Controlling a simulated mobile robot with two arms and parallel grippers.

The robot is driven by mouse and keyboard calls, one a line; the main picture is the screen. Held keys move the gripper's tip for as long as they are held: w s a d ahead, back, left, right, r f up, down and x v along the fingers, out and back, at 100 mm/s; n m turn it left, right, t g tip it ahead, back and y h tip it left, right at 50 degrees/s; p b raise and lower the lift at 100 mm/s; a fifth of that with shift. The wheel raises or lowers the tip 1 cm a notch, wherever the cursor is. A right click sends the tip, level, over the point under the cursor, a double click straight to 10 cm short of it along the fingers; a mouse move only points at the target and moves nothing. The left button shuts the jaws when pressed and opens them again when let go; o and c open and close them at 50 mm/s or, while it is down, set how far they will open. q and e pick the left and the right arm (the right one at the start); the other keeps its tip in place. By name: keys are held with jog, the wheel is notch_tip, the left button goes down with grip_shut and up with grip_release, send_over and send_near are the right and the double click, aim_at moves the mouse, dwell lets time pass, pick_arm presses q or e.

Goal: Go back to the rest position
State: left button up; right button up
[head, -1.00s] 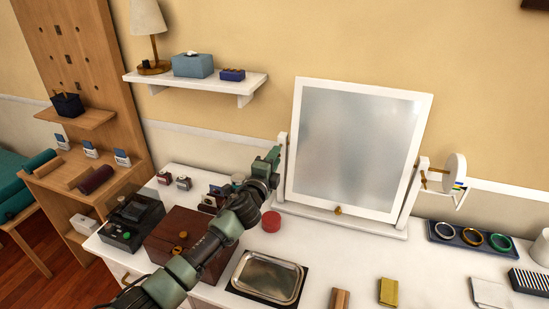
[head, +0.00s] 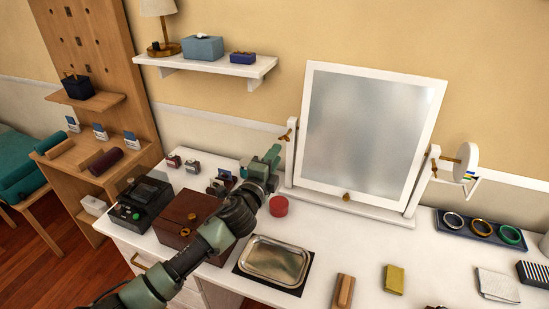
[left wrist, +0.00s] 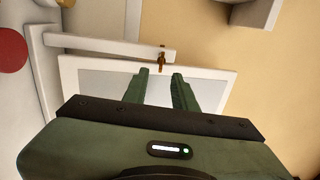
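My left gripper (head: 268,161) is raised over the white dressing table (head: 325,235), just left of the tilting mirror (head: 370,140). In the left wrist view its two green fingers (left wrist: 163,82) stand apart with nothing between them, in front of the mirror's white frame (left wrist: 215,76). My left arm crosses the head view from the bottom left and hides part of the brown wooden box (head: 190,215). My right gripper does not show.
A red round tin (head: 278,206) is close to the left gripper. A metal tray (head: 272,260), a wooden brush-like block (head: 345,291) and a yellow block (head: 394,280) lie in front. A bracelet tray (head: 480,231) is at right. A wall shelf (head: 215,65) hangs above.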

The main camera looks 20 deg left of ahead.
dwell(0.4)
pick_arm(q)
jog(key=s+f+n+g+y, duration=0.2)
jog(key=s+f+n+g, duration=0.65)
jog(key=s+f, duration=0.75)
jog(key=s+d+f+n+g+h, duration=0.1)
jog(key=s+f+n+g, duration=0.2)
jog(key=s, duration=1)
jog(key=s+d+n+g+h, duration=0.1)
jog(key=s+n+g, duration=0.3)
jog(key=s, duration=0.9)
notch_tip(320, 180, down, 26)
jog(key=s+f, duration=0.1)
jog(key=s, duration=0.1)
jog(key=s+a+f+g, duration=0.1)
jog(key=s+a+f, duration=0.2)
jog(key=s+f, duration=1.2)
jog(key=shift+s+f+n+y, duration=0.25)
jog(key=shift+s+n+y, duration=0.1)
jog(key=shift+s, duration=0.55)
